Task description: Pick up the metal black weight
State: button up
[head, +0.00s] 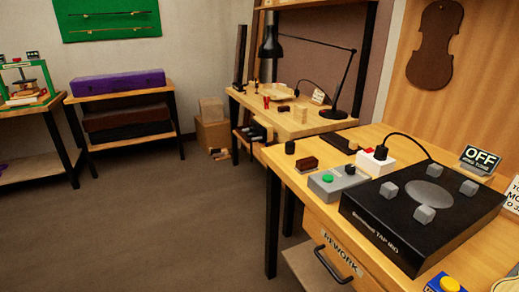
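A small black cylinder (290,147), which looks like the metal black weight, stands upright at the far left corner of the near wooden bench (310,217). A dark red-brown block (307,164) lies just in front of it, a small gap apart. Nothing covers the cylinder from this view. My gripper is not in view.
On the near bench are a grey box with a green button (337,181), a white socket block (376,162) and a large black tap rig (424,211). A second bench (290,122) with a black lamp (270,42) stands behind. The floor (150,220) at left is clear.

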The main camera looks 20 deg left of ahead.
aim_at(290, 146)
jog(key=i+j+u, duration=0.55)
jog(key=j+u, duration=0.15)
jog(key=i+j, duration=0.3)
jog(key=i, duration=0.2)
jog(key=i+j+u, duration=0.1)
jog(key=i+j, duration=0.25)
jog(key=i, duration=0.2)
jog(key=i+j, duration=0.25)
jog(key=i, duration=0.55)
jog(key=u, duration=0.05)
